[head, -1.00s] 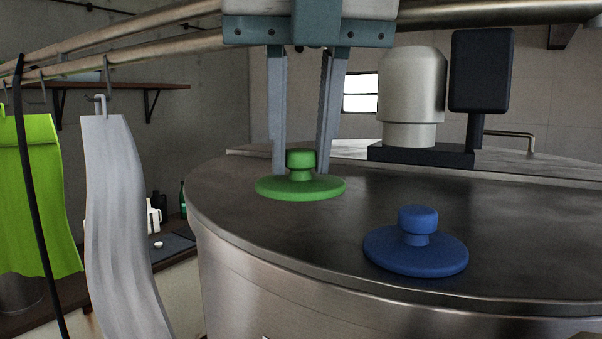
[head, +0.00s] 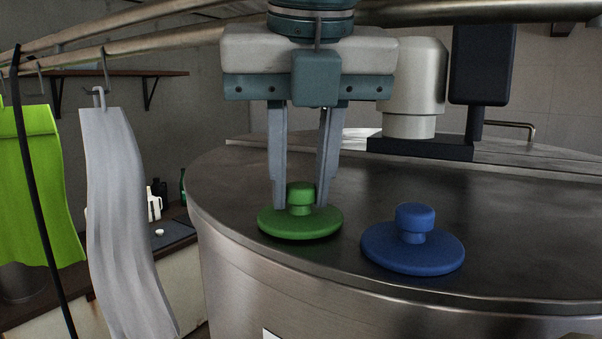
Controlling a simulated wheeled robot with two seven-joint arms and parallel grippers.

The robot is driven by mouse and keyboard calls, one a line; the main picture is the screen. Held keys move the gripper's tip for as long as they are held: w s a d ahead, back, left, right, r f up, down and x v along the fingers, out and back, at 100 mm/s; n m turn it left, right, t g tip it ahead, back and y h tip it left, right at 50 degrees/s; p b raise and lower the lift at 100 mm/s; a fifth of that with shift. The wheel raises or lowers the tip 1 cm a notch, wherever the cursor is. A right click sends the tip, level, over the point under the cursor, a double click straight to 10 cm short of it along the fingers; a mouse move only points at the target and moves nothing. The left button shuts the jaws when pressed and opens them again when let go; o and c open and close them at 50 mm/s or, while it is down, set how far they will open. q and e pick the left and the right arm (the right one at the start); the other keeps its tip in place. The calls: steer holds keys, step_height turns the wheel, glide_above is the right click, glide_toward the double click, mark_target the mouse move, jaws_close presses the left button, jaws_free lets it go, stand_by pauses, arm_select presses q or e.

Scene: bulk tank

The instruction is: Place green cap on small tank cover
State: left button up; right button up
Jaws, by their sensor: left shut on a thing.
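The green cap (head: 300,224), a round disc with a knob on top, is in the head view over the near left part of the steel tank's top. My left gripper (head: 300,204) comes down from above with its two fingers on either side of the knob, shut on the green cap. I cannot tell whether the cap touches the metal below or hangs just above it. A small tank cover is not clearly distinguishable. My right gripper is not in view.
A similar blue cap (head: 413,246) lies on the steel tank top (head: 480,210) just right of the green one. A pale cylinder (head: 413,90) and a dark box (head: 481,65) stand behind. Grey (head: 120,215) and green (head: 38,185) cloths hang at the left.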

arm_select(q)
steer(key=shift+f+b, duration=0.15)
steer(key=shift+b, duration=0.15)
steer(key=o, duration=1)
steer(key=shift+r+p, duration=0.2)
steer(key=shift+p, duration=0.1)
steer(key=shift+b+v, duration=1.7)
steer(key=shift+v, duration=4.35)
steer(key=shift+f, duration=0.1)
